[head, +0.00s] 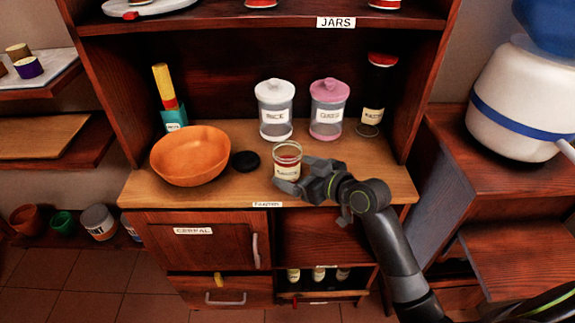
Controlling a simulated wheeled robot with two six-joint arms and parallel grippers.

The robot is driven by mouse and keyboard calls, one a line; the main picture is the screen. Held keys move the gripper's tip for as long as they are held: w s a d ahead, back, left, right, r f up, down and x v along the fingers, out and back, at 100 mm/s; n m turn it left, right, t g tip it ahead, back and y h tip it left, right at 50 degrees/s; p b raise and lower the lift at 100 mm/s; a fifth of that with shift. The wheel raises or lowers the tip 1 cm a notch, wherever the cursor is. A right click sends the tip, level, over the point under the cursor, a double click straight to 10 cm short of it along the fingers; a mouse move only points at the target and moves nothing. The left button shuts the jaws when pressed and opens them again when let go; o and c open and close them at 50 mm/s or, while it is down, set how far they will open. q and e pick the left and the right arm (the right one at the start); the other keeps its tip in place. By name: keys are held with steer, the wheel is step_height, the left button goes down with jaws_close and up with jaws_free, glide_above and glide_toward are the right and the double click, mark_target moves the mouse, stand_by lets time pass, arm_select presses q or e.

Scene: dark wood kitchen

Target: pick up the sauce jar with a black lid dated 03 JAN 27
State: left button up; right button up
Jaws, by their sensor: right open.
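A small glass jar of red sauce (287,154) stands upright on the wooden counter (350,190), right of the bowl. Its top looks uncovered, and the writing on its pale label is too small to read. A round black lid (245,161) lies on the counter just left of it. My right gripper (287,186) is open at the front of the jar, low near its base; I cannot tell whether it touches the glass. The gripper hides part of the jar's lower right side. My left gripper is not in view.
An orange-brown bowl (190,157) stands left of the lid. Behind are a white-lidded canister (275,112), a pink-lidded canister (328,110) and a tall dark red-capped jar (376,98). A shelf (270,25) overhangs the counter.

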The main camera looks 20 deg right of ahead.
mark_target(296, 169)
steer(key=x, duration=0.4)
steer(key=shift+w+d, duration=0.1)
steer(key=shift+d, duration=0.05)
steer(key=c, duration=1.4)
steer(key=shift+r, duration=0.1)
